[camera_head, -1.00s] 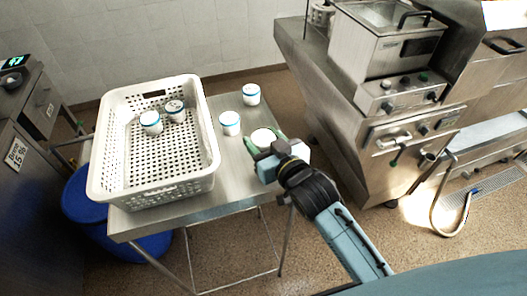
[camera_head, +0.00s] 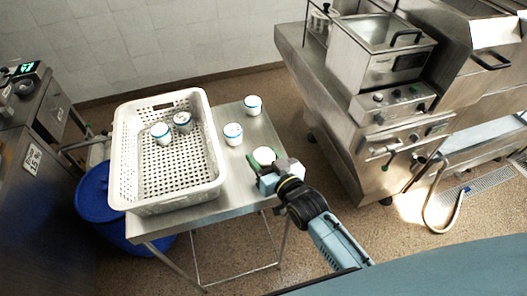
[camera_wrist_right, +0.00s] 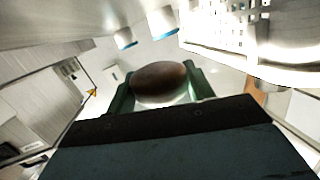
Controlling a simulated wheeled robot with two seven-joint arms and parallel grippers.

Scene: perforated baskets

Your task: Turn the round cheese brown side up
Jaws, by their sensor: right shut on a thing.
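The round cheese (camera_head: 264,155) sits between the green fingers of my right gripper (camera_head: 264,159), over the right part of the steel table. Its upper face looks white in the head view. In the right wrist view the cheese (camera_wrist_right: 160,82) shows a dark brown face and a pale side; that picture looks upside down, so the brown face seems to point down. The fingers (camera_wrist_right: 161,88) are shut on its sides. I cannot tell whether it touches the table. My left gripper is not in view.
A white perforated basket (camera_head: 132,187) stands on the steel table (camera_head: 240,183), with two white blue-banded cylinders (camera_head: 161,133) inside. Two similar ones stand on the table, one nearer (camera_head: 233,134), one farther (camera_head: 253,105). A steel fryer unit (camera_head: 365,150) stands to the right.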

